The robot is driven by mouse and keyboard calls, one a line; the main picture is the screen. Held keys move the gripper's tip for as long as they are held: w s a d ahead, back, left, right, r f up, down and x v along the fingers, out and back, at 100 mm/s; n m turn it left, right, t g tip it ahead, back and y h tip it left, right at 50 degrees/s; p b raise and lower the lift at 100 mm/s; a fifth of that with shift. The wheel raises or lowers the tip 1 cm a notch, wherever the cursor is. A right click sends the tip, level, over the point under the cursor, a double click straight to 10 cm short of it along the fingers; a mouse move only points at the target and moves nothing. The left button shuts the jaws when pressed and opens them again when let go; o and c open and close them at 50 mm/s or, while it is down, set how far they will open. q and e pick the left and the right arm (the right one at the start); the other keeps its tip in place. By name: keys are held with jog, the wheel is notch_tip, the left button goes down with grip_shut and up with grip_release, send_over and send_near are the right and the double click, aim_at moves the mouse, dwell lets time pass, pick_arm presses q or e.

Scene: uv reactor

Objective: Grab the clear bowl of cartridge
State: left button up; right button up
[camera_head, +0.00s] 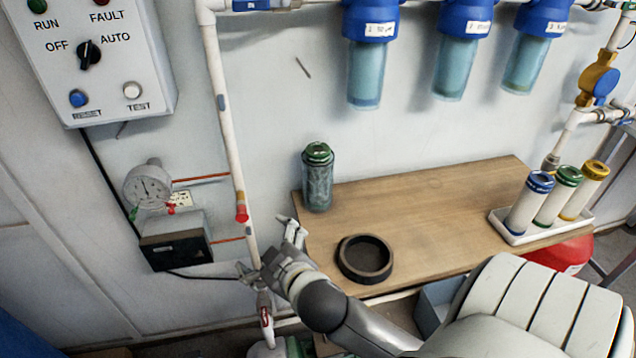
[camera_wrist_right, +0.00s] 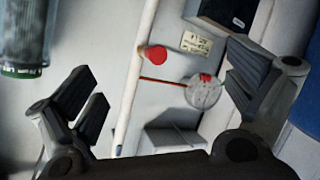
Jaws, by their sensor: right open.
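Three filter housings with blue heads hang on the wall, each with a clear bluish bowl: left (camera_head: 367,75), middle (camera_head: 455,67) and right (camera_head: 525,63). A clear ribbed container with a green top (camera_head: 318,180) stands upright at the table's back left corner. Its green end also shows at the upper left of the right wrist view (camera_wrist_right: 22,45). My right gripper (camera_head: 266,250) is open and empty, left of and in front of this container, apart from it. Its spread fingers show in the right wrist view (camera_wrist_right: 165,95). My left gripper is not in view.
A black ring (camera_head: 365,258) lies on the wooden table (camera_head: 440,215). A white tray (camera_head: 512,238) with three capped cartridges stands at the table's right. A vertical white pipe with a red end (camera_head: 224,120) and a gauge (camera_head: 148,185) are left of my right gripper. The table's middle is clear.

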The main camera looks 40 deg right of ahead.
jog(key=w+a+r+n+t+y, duration=0.3)
jog(key=w+r+n+t, duration=0.1)
jog(key=r, duration=0.4)
jog(key=w+a+r+n+t+y, duration=0.3)
jog(key=w+r+n+y, duration=0.15)
jog(key=r, duration=0.35)
jog(key=a+r+n+g+y, duration=0.1)
jog(key=a+r+n+y, duration=0.35)
jog(key=n+y, duration=0.3)
jog(key=n+g+h, duration=1.1)
jog(key=g+h, duration=0.4)
send_over(320, 151)
jog(key=s+a, duration=0.2)
notch_tip(320, 151, down, 8)
jog(key=shift+r, duration=0.15)
jog(key=shift+m+g, duration=0.3)
jog(key=x, duration=0.5)
jog(key=shift+d+p, duration=0.35)
jog(key=p+x, duration=0.1)
jog(key=x, duration=0.3)
jog(key=shift+a+f+p, duration=0.15)
jog(key=shift+f+p, duration=0.2)
jog(key=shift+w+f, duration=0.2)
jog(key=shift+f, duration=0.25)
